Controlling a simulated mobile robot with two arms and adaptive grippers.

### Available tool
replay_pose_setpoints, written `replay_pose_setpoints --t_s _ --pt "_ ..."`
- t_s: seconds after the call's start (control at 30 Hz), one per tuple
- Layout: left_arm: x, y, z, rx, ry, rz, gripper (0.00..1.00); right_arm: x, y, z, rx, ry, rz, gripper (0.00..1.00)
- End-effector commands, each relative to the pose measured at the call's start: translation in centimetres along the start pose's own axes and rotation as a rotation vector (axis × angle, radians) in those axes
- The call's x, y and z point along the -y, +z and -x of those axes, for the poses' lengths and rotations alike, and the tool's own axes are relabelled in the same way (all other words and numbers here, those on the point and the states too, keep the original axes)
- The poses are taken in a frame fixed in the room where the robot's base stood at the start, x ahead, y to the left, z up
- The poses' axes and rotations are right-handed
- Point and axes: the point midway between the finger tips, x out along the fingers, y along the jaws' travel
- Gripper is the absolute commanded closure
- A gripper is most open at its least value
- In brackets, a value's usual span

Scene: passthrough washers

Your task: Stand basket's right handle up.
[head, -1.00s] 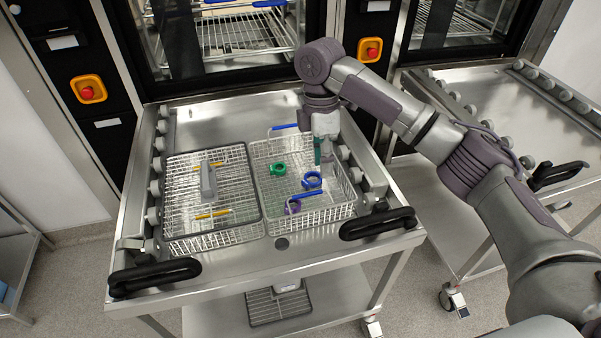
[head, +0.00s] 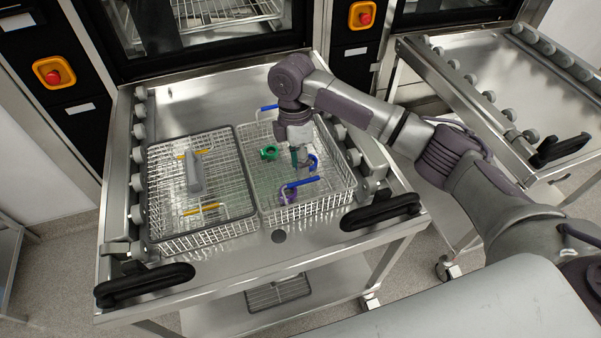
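The open wire basket (head: 345,190) stands on the right half of the trolley top. Its near blue handle (head: 303,182) rises at the front side of the basket; I cannot tell its exact tilt. Its far blue handle (head: 266,108) is at the back rim, partly hidden by my arm. My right gripper (head: 301,162) points down over the basket's inside, behind the near handle and apart from it in the picture. Its fingers are small and overlap the blue ring, so their opening is unclear. My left gripper is out of view.
A green ring (head: 268,152), a blue ring (head: 314,162) and a purple ring (head: 287,197) lie in the basket. A covered basket (head: 165,185) with yellow handles stands close on its left. Black trolley handles (head: 381,211) stick out in front. Rollers line the trolley's sides.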

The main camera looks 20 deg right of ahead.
Motion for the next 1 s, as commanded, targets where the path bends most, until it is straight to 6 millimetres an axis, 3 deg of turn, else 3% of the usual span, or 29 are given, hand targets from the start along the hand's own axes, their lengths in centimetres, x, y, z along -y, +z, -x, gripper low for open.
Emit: replay_pose_setpoints --t_s 0.2,0.6,0.83,1.0 --pt "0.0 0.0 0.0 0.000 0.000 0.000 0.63 0.1 0.0 -2.9 0.000 -0.002 0.000 0.63" --pt "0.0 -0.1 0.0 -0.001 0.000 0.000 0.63 0.0 0.0 -3.6 0.000 0.000 0.000 0.63" --pt "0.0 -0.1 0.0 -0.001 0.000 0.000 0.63 0.0 0.0 -3.5 0.000 0.000 0.000 1.00" --pt "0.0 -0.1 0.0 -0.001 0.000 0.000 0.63 0.0 0.0 -3.5 0.000 0.000 0.000 1.00"
